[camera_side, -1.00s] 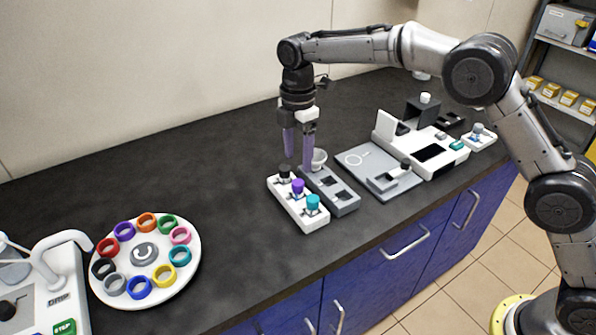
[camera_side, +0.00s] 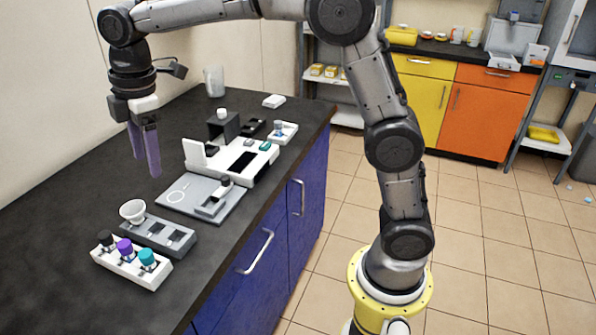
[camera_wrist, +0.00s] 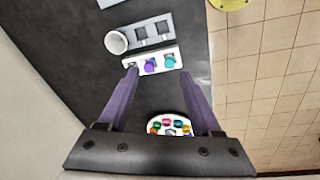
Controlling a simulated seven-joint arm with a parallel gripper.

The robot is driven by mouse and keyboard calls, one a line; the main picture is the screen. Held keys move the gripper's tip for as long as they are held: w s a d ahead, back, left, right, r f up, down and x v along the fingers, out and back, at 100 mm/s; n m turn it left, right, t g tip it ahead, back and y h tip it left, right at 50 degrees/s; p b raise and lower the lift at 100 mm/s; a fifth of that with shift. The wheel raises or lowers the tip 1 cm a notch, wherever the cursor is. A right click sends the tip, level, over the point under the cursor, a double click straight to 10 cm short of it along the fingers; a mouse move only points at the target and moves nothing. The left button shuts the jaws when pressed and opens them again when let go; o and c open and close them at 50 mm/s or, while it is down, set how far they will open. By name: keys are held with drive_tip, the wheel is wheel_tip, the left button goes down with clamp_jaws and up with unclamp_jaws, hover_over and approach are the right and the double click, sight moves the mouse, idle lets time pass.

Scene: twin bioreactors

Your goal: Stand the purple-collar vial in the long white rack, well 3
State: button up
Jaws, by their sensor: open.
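The purple-collar vial (camera_side: 124,247) stands upright in the middle of a short white rack (camera_side: 152,275), between a black-topped vial (camera_side: 106,239) and a teal-topped vial (camera_side: 147,257). The purple-collar vial also shows in the wrist view (camera_wrist: 150,66). My gripper (camera_side: 146,165) is open and empty, with its purple fingers pointing down above the bench, apart from the vials. In the wrist view the rack shows just beyond and between the fingertips (camera_wrist: 160,82). I cannot tell which rack is the long white one with well 3.
A grey rack (camera_side: 157,235) with square wells and a white cup (camera_side: 133,211) stands beside the vial rack. A grey plate (camera_side: 170,203) and a white device (camera_side: 225,170) stand behind. A round tray with coloured rings (camera_wrist: 158,118) shows in the wrist view.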

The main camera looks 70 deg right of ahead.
drive_tip(key=s+d+r+m+t, duration=0.1)
drive_tip(key=s+d+m, duration=0.35)
drive_tip(key=s, duration=0.55)
drive_tip(key=s+d+r+m+t, duration=0.15)
drive_tip(key=s+d+m, duration=0.3)
drive_tip(key=s, duration=0.55)
drive_tip(key=s+d+f+m+t, duration=0.1)
drive_tip(key=s+f+m, duration=0.3)
drive_tip(key=s+f, duration=0.2)
drive_tip(key=shift+s+m, duration=0.4)
drive_tip(key=shift+s, duration=0.8)
drive_tip(key=shift+d+t, duration=0.1)
drive_tip(key=shift+t, duration=0.15)
